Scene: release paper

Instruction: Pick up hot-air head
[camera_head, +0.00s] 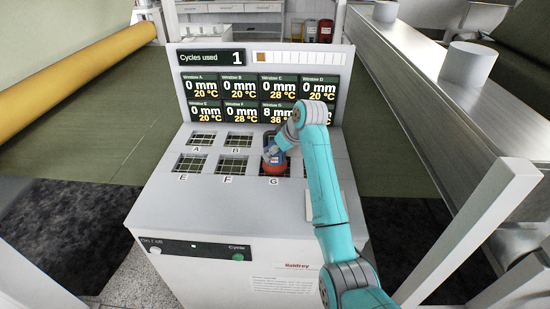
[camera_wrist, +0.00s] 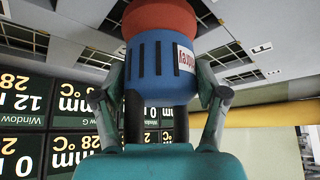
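The hot-air head (camera_head: 272,157) is a small tool with a blue body and a red-orange lower end. It stands upright over window G of the grey machine (camera_head: 160,212) and hides most of that window. In the wrist view the hot-air head (camera_wrist: 162,65) appears upside down, its slotted blue body between my two fingers. My gripper (camera_wrist: 163,85) has a finger against each side of the blue body and looks shut on it. In the head view my gripper (camera_head: 277,147) is small and partly hidden by my wrist. Whether the red end touches the window is unclear.
A display panel (camera_head: 258,87) rises behind the windows. Windows A, B, E and F lie open to the left. A yellow roll (camera_head: 85,68) is at the left, and a metal beam (camera_head: 450,90) runs along the right. Control buttons (camera_head: 195,250) are on the front.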

